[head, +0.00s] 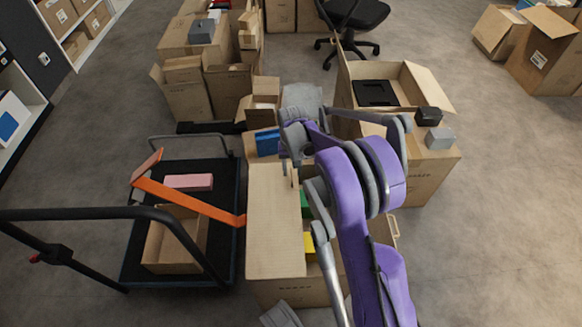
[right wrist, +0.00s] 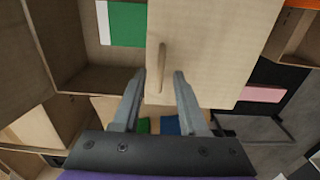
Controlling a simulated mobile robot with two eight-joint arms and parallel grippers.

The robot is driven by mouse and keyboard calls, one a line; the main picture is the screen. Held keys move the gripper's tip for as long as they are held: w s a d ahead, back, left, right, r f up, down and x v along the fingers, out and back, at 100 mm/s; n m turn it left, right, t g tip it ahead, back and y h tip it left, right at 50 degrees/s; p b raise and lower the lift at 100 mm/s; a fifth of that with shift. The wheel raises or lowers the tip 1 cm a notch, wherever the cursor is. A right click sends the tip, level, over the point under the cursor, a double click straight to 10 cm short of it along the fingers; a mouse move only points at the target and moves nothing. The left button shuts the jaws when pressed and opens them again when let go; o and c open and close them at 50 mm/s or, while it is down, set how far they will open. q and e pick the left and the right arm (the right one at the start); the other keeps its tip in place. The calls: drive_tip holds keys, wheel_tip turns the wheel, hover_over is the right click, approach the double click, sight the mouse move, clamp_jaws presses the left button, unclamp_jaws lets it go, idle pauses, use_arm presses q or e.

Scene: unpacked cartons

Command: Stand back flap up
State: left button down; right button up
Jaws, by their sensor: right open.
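A carton (head: 285,292) stands open in the middle of the head view, with a green and a yellow item inside. A broad flat cardboard flap (head: 275,232) lies over its left side. The flap (right wrist: 215,45) fills the upper middle of the right wrist view, with a small upright tan handle (right wrist: 162,68) near its edge. My right gripper (head: 293,174) is above the flap's far right corner, partly hidden by my purple arm. In the right wrist view, its two fingers (right wrist: 158,82) are open, one on each side of the handle, without visible contact. I cannot identify my left gripper.
A black trolley (head: 218,262) with an orange bar (head: 190,202), a pink box (head: 188,182) and an open carton (head: 158,246) stands at left. Another open carton (head: 420,170) carries dark and grey boxes at the back right.

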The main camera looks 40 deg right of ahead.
drive_tip(key=shift+f, duration=0.4)
drive_tip(key=shift+f, duration=0.1)
drive_tip(key=shift+f+b, duration=0.6)
drive_tip(key=shift+f, duration=0.1)
clamp_jaws()
